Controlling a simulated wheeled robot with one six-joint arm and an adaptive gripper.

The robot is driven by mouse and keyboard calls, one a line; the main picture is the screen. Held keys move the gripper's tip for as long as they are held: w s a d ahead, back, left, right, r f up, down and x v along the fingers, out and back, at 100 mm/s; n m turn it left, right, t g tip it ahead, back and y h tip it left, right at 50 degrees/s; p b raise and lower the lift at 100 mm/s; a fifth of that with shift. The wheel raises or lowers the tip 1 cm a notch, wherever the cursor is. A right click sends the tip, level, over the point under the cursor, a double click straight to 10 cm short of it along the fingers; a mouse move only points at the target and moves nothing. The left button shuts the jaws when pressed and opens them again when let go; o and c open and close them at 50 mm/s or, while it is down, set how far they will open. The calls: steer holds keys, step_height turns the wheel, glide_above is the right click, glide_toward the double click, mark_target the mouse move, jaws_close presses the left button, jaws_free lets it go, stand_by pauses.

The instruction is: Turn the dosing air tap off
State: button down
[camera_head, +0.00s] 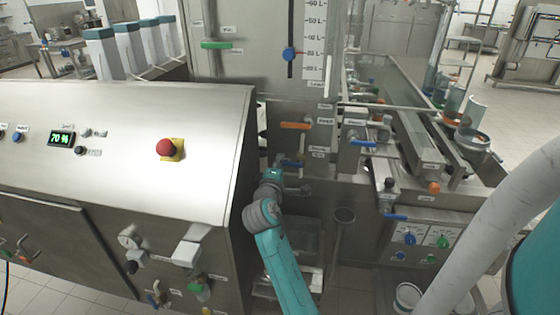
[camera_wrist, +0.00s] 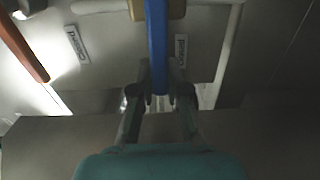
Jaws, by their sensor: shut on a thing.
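A blue lever handle (camera_wrist: 157,40) runs down the middle of the wrist view, from a tan fitting at the top to between my fingers. I take it for the dosing air tap, but cannot read its label surely. My gripper (camera_wrist: 160,88) is shut on the lower end of this handle, a finger on each side. In the head view my teal arm reaches into the recess right of the sloped cabinet, where the blue handle (camera_head: 292,163) shows just above the wrist. The fingertips are hard to make out there.
An orange lever (camera_head: 296,125) sits above the blue handle; an orange-red bar (camera_wrist: 22,50) shows at left in the wrist view. The sloped cabinet (camera_head: 110,140) with a red emergency button (camera_head: 166,147) stands close to the left of my arm. Another blue lever (camera_head: 362,143) is to the right.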

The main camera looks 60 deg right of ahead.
steer(key=shift+f+n, duration=0.25)
steer(key=shift+n, duration=0.05)
steer(key=c, duration=1.1)
jaws_free()
steer(key=shift+c, duration=0.2)
steer(key=shift+a, duration=0.15)
steer(key=v, duration=1.1)
steer(key=shift+s+a, duration=0.15)
steer(key=shift+a, duration=0.2)
